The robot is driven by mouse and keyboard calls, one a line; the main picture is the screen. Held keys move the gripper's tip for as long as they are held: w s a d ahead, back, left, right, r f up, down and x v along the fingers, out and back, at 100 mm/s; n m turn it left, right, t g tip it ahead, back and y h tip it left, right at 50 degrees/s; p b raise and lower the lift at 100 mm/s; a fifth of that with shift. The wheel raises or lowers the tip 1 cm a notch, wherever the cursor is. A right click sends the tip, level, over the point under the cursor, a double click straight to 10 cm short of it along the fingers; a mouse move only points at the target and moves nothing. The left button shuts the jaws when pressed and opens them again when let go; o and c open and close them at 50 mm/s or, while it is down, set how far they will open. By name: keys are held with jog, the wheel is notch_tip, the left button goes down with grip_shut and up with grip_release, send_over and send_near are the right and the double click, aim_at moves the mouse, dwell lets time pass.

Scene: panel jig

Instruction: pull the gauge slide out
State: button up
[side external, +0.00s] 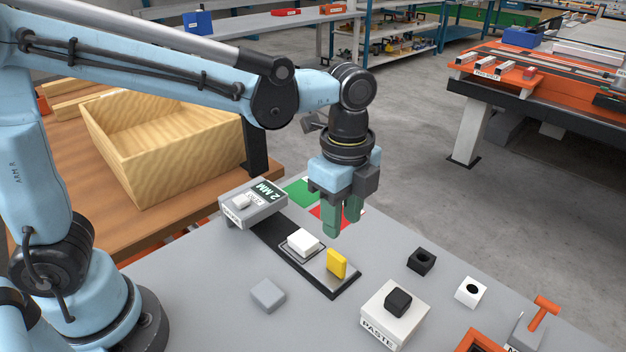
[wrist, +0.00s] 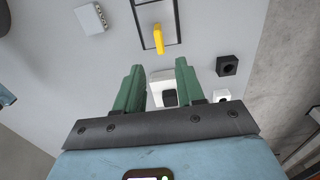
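The gauge (side external: 253,203) is a grey box with a "2 MM" display, standing on the grey table. A dark slide track (side external: 270,236) runs from it towards the front. On the track sit a white block (side external: 303,242) and, near the outer end, an upright yellow tab (side external: 337,263). My gripper (side external: 342,226) has green fingers, apart and empty, held in the air above the table. In the wrist view the yellow tab (wrist: 158,38) lies ahead of the fingertips (wrist: 157,68), roughly midway between them and not touching. The gauge box is out of the wrist view.
A white PASTE block (side external: 393,315) with a black top stands right of the track. A black block (side external: 421,260) and a white holed block (side external: 470,291) are near it. A grey block (side external: 267,295) lies left. Green (side external: 301,191) and red pads lie behind. A wooden bin (side external: 165,150) is at back left.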

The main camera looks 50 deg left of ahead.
jog(key=shift+r, duration=1)
jog(key=s+a+n+t, duration=0.2)
jog(key=a+n+t, duration=0.1)
jog(key=a+n, duration=0.4)
jog(key=s+a+f+n+t, duration=0.1)
jog(key=s+a+n+t, duration=0.2)
jog(key=a+n, duration=0.5)
jog(key=n+t, duration=0.1)
jog(key=n, duration=0.2)
jog(key=shift+o, duration=0.4)
